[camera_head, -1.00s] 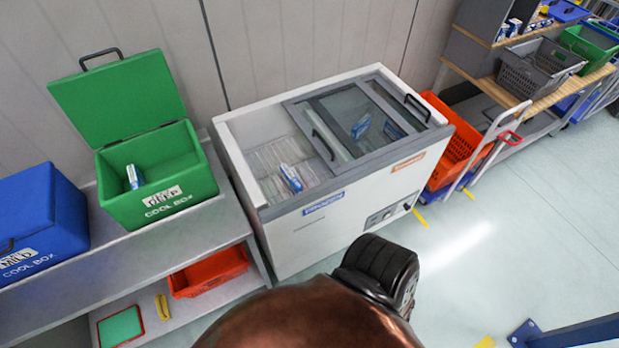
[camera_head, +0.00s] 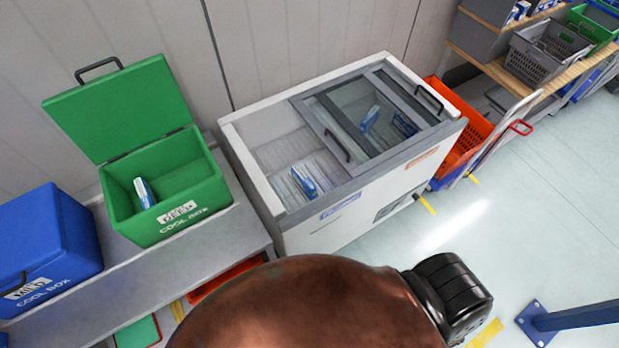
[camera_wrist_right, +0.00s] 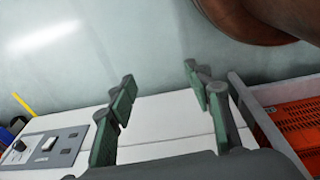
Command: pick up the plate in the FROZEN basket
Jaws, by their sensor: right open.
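A white chest freezer (camera_head: 335,232) with a blue label (camera_head: 341,207), too blurred to read, stands in the middle of the head view. Its left part is uncovered and shows a blue-and-white pack (camera_head: 304,182) on pale rows of a wire-like divider. I cannot make out a plate or a basket marked FROZEN. In the right wrist view my right gripper (camera_wrist_right: 163,97) is open and empty, its fingers apart, over what looks like the freezer's white front (camera_wrist_right: 160,125). My left gripper is not in view.
A sliding glass lid (camera_head: 365,115) covers the freezer's right part. To the left are an open green cool box (camera_head: 180,185) and a blue cool box (camera_head: 45,240) on a grey bench (camera_head: 225,232). An orange crate (camera_head: 445,125) stands right of the freezer.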

